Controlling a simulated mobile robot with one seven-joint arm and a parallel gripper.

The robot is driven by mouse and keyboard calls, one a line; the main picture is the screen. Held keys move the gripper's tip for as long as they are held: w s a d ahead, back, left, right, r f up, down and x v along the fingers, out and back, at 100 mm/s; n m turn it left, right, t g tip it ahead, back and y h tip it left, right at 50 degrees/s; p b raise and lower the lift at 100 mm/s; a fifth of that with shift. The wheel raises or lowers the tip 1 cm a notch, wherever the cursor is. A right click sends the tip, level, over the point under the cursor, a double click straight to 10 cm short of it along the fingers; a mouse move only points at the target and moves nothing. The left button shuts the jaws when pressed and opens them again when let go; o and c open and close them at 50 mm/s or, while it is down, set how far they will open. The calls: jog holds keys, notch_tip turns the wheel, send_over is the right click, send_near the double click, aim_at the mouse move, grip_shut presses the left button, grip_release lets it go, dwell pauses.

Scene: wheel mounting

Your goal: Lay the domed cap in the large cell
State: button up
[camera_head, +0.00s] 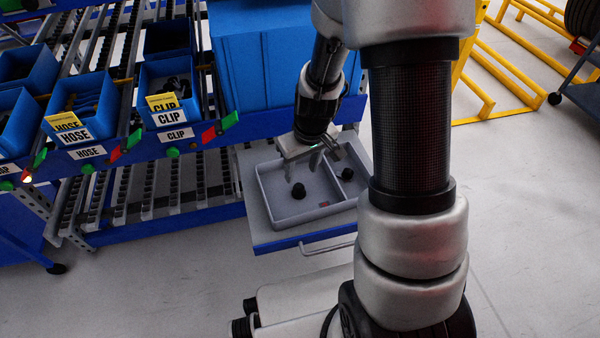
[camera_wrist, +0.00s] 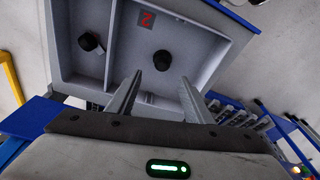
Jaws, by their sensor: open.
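A grey two-cell tray (camera_head: 283,222) lies on a pull-out shelf in the head view. A small black rounded piece, which looks like the domed cap (camera_head: 298,190), sits in its large cell; it also shows in the wrist view (camera_wrist: 162,60). A second small dark piece (camera_head: 347,174) is in the small cell, and it shows at the left in the wrist view (camera_wrist: 88,41). My gripper (camera_head: 328,160) hangs above the tray near the divider. In the wrist view its two fingers (camera_wrist: 161,78) are apart, with nothing between them.
A red mark (camera_wrist: 147,18) is on the large cell's floor. Blue bins labelled HOSE (camera_head: 70,133) and CLIP (camera_head: 172,117) stand on the rack at left. A big blue box (camera_head: 262,70) is behind the tray. Grey floor is open in front of the shelf.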

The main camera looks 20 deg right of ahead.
notch_tip(320, 180, up, 12)
jog(key=s+p, duration=0.2)
jog(key=p, duration=0.1)
jog(key=shift+d+f, duration=0.15)
jog(key=shift+d, duration=0.2)
jog(key=shift+s, duration=0.1)
